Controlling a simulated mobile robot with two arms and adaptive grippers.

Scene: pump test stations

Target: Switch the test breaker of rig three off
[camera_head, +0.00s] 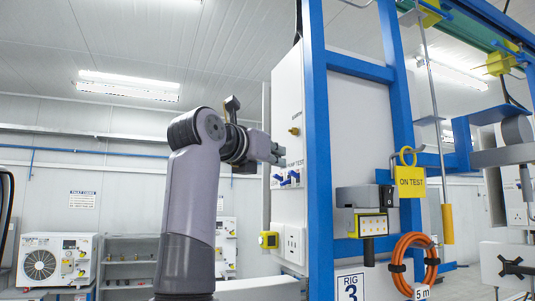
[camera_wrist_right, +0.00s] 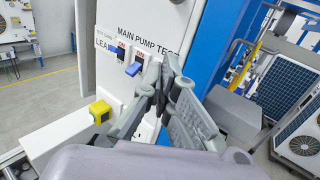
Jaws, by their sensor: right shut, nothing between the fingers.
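The white breaker panel (camera_head: 287,110) of rig three stands left of the blue frame, with a row of blue levers (camera_head: 288,179) low on its face. In the right wrist view, the panel reads "MAIN PUMP TEST" above the row, and two blue levers (camera_wrist_right: 133,69) show clearly. The test breaker, at the right end of the row, is largely hidden behind my fingers. My right gripper (camera_head: 279,156) is shut and empty, just in front of the panel above the levers. Its fingertips (camera_wrist_right: 165,68) overlap the row's right end; contact cannot be told. My left gripper is out of view.
A yellow-and-black knob (camera_head: 269,240) and a white socket (camera_head: 293,243) sit below the levers. The blue frame post (camera_head: 316,150) is close on the right, with a yellow "ON TEST" tag (camera_head: 410,182) and an orange hose coil (camera_head: 414,262) beyond. A "RIG 3" sign (camera_head: 350,288) hangs low.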

